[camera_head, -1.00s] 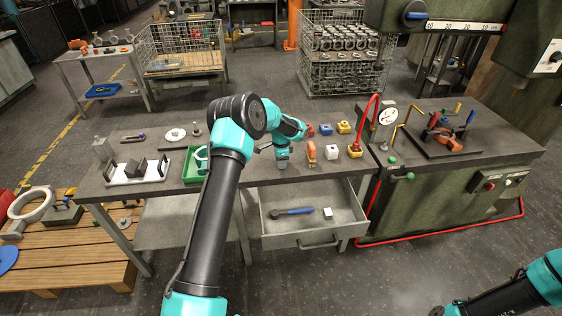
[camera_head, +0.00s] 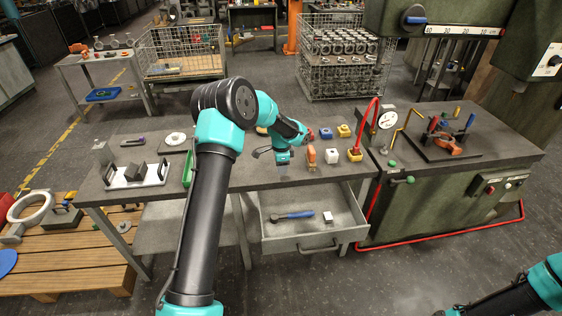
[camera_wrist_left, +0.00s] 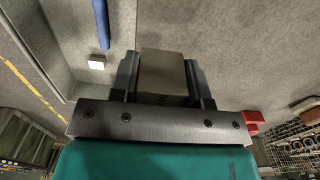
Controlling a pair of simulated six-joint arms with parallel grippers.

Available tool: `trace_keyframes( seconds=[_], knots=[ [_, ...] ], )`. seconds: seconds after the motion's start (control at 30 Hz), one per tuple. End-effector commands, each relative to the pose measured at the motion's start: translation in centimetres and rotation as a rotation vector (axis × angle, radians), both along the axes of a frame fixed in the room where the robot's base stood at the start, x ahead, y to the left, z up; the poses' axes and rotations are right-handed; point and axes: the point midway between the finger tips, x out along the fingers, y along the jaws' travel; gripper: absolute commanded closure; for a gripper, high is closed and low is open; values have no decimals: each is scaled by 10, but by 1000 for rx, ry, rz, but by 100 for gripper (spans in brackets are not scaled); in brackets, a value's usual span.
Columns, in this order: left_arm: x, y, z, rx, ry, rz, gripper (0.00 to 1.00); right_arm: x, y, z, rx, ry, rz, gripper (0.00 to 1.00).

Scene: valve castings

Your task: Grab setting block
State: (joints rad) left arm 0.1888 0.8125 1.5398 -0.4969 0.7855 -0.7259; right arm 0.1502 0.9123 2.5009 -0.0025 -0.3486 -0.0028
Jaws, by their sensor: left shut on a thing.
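My left gripper (camera_head: 283,168) is over the front part of the bench, above the open drawer's back edge in the head view. It is shut on a grey block, the setting block (camera_wrist_left: 164,73), which shows between both fingers in the left wrist view. In the head view the block is small and hard to tell from the fingers. My right arm shows only at the bottom right corner of the head view, and its gripper is out of the picture.
The open drawer (camera_head: 345,233) holds a blue-handled tool (camera_head: 292,214) and a small white block (camera_head: 327,216).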

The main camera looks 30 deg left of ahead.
Motion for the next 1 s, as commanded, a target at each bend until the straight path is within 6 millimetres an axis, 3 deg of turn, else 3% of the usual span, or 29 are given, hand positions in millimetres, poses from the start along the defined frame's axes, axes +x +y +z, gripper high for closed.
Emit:
trace_keyframes(
  seconds=[0.5, 0.7, 1.0],
  knots=[
    [-79, -49, 10, 0, -1, -1, 97, 0, 0, 0, 0, 0, 0, 57],
    [-92, -56, 11, 0, -1, 0, 97, 0, 0, 0, 0, 0, 0, 57],
    [-93, -57, 11, 0, -2, 1, 97, 0, 0, 0, 0, 0, 0, 57]
  ],
)
